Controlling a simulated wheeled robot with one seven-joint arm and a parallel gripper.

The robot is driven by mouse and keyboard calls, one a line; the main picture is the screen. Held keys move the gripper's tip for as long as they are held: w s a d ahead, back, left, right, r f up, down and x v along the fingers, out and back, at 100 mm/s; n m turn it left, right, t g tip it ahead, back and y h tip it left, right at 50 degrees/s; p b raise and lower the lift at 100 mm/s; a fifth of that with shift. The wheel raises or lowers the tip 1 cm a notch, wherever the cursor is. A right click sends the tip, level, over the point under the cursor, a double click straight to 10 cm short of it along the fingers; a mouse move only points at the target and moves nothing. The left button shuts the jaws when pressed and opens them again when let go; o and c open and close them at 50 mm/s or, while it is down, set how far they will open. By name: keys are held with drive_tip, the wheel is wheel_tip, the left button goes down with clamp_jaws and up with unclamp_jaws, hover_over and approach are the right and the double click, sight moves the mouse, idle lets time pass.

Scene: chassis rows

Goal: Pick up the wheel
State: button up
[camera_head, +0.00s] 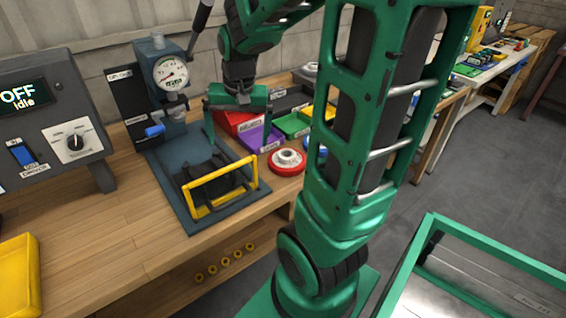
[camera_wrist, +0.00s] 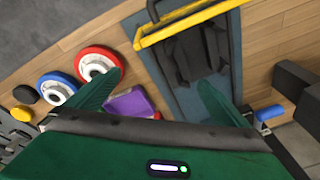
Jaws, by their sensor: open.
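A red wheel with a white hub (camera_head: 287,161) lies flat on the wooden bench, right of the press. It also shows in the wrist view (camera_wrist: 97,63), at upper left. My gripper (camera_head: 239,130) is open and empty above the back of the press base, left of and higher than the red wheel. Both fingers show in the wrist view (camera_wrist: 160,86), pointing toward the bench.
The press base (camera_head: 247,191) carries a black part and a yellow bar frame (camera_head: 220,188). The press column with a gauge (camera_head: 170,73) stands behind. Red, purple (camera_head: 259,139) and green bins sit at the back. A control box (camera_head: 50,125) stands at left.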

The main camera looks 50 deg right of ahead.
drive_tip(key=s+d+f+m+g, duration=0.1)
drive_tip(key=s+d+m, duration=0.1)
drive_tip(key=d+m, duration=0.4)
drive_tip(key=s+d+f+m+g, duration=0.1)
drive_tip(key=s+d+f+m, duration=0.15)
drive_tip(key=d, duration=0.55)
hover_over(286, 156)
drive_tip(key=shift+m+y, duration=0.3)
drive_tip(key=shift+m, duration=0.15)
drive_tip(key=f, duration=0.3)
drive_tip(key=s+a+f, duration=0.1)
drive_tip(key=shift+f, duration=0.25)
drive_tip(key=shift+a+f, duration=0.1)
drive_tip(key=shift+f, duration=2.85)
drive_tip(key=c, duration=1)
wheel_tip(286, 156, up, 10)
drive_tip(key=shift+s+r, duration=0.1)
